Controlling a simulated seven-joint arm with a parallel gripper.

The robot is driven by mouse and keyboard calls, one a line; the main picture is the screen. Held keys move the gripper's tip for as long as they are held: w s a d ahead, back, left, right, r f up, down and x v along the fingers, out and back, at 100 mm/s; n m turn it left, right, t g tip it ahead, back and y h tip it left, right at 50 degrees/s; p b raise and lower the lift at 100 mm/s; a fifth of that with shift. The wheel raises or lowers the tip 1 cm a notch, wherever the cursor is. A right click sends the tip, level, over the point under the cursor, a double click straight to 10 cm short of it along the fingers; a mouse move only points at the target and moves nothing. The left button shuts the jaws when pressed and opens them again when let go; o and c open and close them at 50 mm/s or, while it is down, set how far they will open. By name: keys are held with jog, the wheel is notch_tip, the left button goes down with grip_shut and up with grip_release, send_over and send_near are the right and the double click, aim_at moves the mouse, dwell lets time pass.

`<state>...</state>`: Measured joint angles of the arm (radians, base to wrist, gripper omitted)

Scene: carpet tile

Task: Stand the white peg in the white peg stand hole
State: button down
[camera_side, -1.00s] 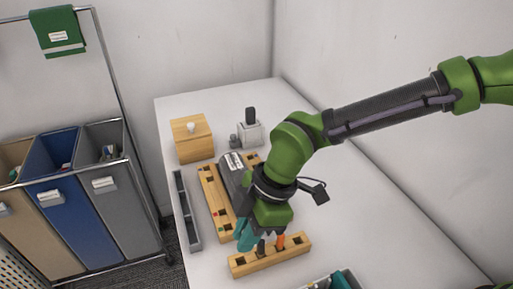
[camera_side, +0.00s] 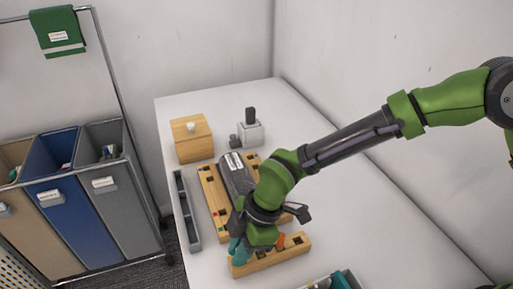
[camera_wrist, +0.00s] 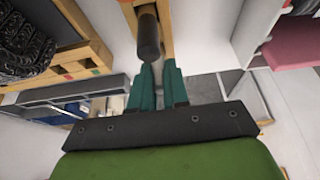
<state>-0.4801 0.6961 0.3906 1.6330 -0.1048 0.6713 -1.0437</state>
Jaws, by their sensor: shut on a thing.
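My gripper (camera_side: 238,252) is low over the left end of the front wooden block (camera_side: 285,253). In the wrist view its teal fingers (camera_wrist: 160,85) are close together, with a pale sliver between them that looks like the white peg. The peg is mostly hidden, and I cannot tell whether it is still in the block. A dark peg (camera_wrist: 148,40) stands in the block just beyond the fingers. An orange peg (camera_side: 281,239) stands further right. A wooden stand with holes and small red and green marks (camera_side: 213,201) lies behind; I see no white mark on it.
A grey narrow tray (camera_side: 187,210) is at the table's left edge. A wooden box (camera_side: 192,140) and a pale holder (camera_side: 251,134) stand at the back. The right of the table is mostly clear.

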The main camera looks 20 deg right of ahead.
jog(key=shift+f, duration=0.2)
jog(key=c, duration=1.1)
grip_release()
jog(key=d+r+m+t, duration=0.2)
jog(key=d+r+m, duration=0.3)
jog(key=d+r, duration=1)
jog(key=s+d+r+m+t, duration=0.1)
jog(key=s+d+m, duration=0.2)
jog(key=d+m, duration=0.2)
jog(key=s+d+r+m+t+h, duration=0.1)
jog(key=s+d+r+m+t, duration=0.1)
jog(key=d+m, duration=0.4)
jog(key=s+d+r+m+t+h, duration=0.1)
jog(key=s+d+m, duration=0.4)
jog(key=d, duration=0.5)
jog(key=shift+d+r+m+t, duration=0.2)
jog(key=shift+r+m+t, duration=0.4)
jog(key=shift+r, duration=0.05)
